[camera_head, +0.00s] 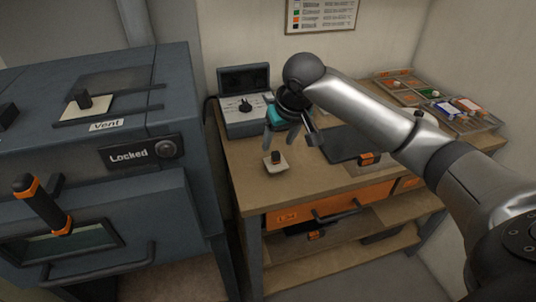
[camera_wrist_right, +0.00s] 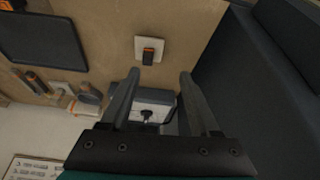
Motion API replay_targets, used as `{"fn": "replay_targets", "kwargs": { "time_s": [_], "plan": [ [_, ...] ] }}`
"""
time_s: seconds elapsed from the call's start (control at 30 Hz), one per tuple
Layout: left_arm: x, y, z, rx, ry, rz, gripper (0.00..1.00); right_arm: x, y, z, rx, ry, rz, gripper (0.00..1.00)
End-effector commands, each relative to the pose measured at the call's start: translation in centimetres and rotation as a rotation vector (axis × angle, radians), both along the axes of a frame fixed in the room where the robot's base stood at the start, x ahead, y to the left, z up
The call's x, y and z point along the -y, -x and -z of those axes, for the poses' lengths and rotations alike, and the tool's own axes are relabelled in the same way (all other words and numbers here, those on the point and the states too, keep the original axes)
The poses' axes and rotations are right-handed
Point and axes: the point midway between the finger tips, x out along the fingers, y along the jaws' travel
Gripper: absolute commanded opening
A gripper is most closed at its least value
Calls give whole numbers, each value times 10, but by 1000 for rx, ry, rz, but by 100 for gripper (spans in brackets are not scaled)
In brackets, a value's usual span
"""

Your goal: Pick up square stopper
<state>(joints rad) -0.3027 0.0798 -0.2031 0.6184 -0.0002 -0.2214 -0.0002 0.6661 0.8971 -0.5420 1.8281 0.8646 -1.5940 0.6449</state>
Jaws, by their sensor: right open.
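The square stopper (camera_head: 275,160) is a small pale square plate with a dark, orange-marked knob standing on it. It lies on the wooden workbench near its front left edge. My right gripper (camera_head: 290,137) is open and empty above the bench, slightly up and right of the stopper in the head view. In the right wrist view the stopper (camera_wrist_right: 149,49) shows whole, just beyond the fingertips of the open gripper (camera_wrist_right: 159,75) and nearer the left finger. The fingers do not appear to touch it. My left gripper is not in view.
A grey device (camera_head: 243,117) stands at the bench's back left. A dark flat mat (camera_head: 352,143) lies right of the stopper. A compartment tray (camera_head: 478,122) sits at the far right. A large blue-grey cabinet (camera_head: 190,110) marked "Locked" and "Vent" stands left of the bench.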

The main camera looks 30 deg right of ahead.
Motion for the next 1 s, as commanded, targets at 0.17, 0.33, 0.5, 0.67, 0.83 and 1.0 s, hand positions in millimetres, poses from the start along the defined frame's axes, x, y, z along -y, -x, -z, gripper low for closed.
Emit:
{"fn": "replay_targets", "kwargs": {
  "time_s": [0.17, 0.33, 0.5, 0.67, 0.83, 1.0],
  "plan": [
    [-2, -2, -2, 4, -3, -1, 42, 18, 0, -32, -2, 4, 61, 62],
    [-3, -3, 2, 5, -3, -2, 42, 21, -4, -19, -7, 1, 71, 62],
    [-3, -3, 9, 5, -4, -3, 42, 23, -18, 16, -6, 1, 70, 62],
    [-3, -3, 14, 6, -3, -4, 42, 26, -30, 43, -5, 1, 70, 62],
    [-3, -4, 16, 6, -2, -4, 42, 27, -36, 57, -2, 3, 68, 62],
    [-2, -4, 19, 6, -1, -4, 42, 28, -40, 70, -4, 2, 68, 62]
  ]
}}
